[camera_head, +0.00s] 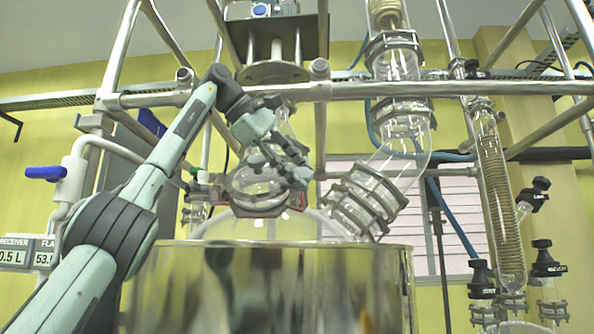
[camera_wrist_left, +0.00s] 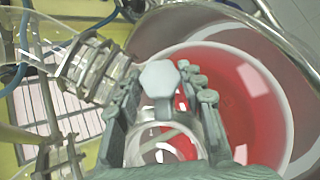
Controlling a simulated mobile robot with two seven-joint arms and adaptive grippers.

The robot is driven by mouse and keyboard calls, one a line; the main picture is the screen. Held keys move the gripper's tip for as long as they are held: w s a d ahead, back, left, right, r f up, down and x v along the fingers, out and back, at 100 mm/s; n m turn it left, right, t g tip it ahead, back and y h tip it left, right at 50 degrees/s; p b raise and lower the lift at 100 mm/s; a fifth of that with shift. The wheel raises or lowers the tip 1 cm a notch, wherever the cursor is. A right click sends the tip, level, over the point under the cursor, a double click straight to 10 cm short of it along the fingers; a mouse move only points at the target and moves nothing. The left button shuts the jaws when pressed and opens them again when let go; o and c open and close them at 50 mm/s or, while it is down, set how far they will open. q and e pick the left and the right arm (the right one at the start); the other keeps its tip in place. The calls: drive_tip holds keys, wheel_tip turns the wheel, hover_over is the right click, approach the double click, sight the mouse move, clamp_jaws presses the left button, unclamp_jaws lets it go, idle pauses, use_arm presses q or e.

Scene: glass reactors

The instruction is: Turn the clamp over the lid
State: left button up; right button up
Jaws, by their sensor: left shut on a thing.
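My left gripper (camera_head: 278,168) reaches in from the left, above the big steel vessel (camera_head: 280,285), beside a small glass neck with a rounded glass lid (camera_head: 256,190). In the left wrist view my left gripper (camera_wrist_left: 163,95) has its fingers on both sides of a grey piece with a hexagonal head (camera_wrist_left: 160,78), which looks like the clamp, and is shut on it. Clear glass shows below this piece, between the fingers. The fingers hide much of the clamp in the head view, so its turn over the lid cannot be told. My right gripper is not in view.
A wide glass neck with dark flange clamps (camera_head: 365,200) rises at the right of the gripper. Steel frame bars (camera_head: 440,89) cross above. In the left wrist view a round vessel with a red interior (camera_wrist_left: 248,95) lies at the right. A coiled condenser (camera_head: 500,190) stands far right.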

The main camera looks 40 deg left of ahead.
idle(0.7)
use_arm(q)
drive_tip(key=o, duration=1.2)
drive_tip(key=shift+c, duration=0.2)
drive_tip(key=shift+v, duration=1.65)
approach(299, 171)
drive_tip(key=s+a+f, duration=0.2)
drive_tip(key=s+f, duration=0.1)
drive_tip(key=s, duration=0.3)
drive_tip(key=shift+a+f, duration=0.4)
drive_tip(key=shift+s, duration=0.1)
